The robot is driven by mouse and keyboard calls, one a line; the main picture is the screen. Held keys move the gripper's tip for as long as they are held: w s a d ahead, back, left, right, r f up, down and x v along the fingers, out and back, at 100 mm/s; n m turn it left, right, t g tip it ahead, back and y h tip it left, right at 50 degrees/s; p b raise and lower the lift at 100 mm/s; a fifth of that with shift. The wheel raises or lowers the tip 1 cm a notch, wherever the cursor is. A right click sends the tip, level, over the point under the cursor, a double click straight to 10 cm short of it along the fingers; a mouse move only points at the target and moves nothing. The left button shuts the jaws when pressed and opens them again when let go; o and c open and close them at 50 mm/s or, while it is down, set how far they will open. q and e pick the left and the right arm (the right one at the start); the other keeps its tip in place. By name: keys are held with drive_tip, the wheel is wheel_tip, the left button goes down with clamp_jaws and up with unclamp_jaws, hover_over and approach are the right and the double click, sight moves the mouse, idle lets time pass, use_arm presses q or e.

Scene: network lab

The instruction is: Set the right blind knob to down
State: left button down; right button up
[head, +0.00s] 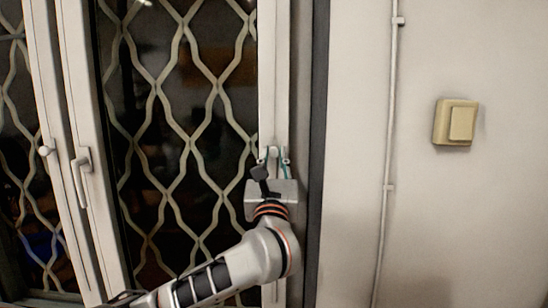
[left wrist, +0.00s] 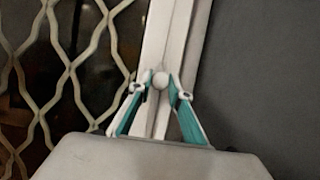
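The right blind knob (head: 272,151) is a small, round, pale knob on the white window frame beside the dark edge strip. It also shows in the left wrist view (left wrist: 160,81). My left gripper (head: 273,158) is at this knob with its teal-and-white fingers pointing up the frame. In the left wrist view the fingertips (left wrist: 160,84) stand one on each side of the knob, with narrow gaps, so the gripper looks open around it. The knob's setting cannot be read. My right gripper is not in view.
A window handle (head: 80,172) and another round knob (head: 44,150) are on the frames at the left. A wavy metal grille (head: 176,80) covers the dark glass. A beige wall switch (head: 456,122) and a thin vertical conduit (head: 389,140) are on the right wall.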

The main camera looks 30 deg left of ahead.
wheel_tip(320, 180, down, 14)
drive_tip(key=b, duration=1.8)
use_arm(q)
wheel_tip(320, 180, down, 44)
drive_tip(key=b, duration=0.6)
drive_tip(key=shift+f+b, duration=0.3)
drive_tip(key=shift+b, duration=0.1)
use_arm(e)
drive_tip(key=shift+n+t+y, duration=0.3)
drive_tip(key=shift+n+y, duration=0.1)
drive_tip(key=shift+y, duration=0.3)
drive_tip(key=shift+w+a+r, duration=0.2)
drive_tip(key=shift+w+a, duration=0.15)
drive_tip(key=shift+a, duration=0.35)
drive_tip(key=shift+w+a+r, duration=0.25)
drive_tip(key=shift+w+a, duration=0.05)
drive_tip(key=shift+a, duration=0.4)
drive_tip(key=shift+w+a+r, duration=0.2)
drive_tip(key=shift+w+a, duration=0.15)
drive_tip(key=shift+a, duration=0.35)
use_arm(q)
drive_tip(key=c, duration=2.3)
unclamp_jaws()
drive_tip(key=shift+f, duration=0.1)
drive_tip(key=o, duration=0.4)
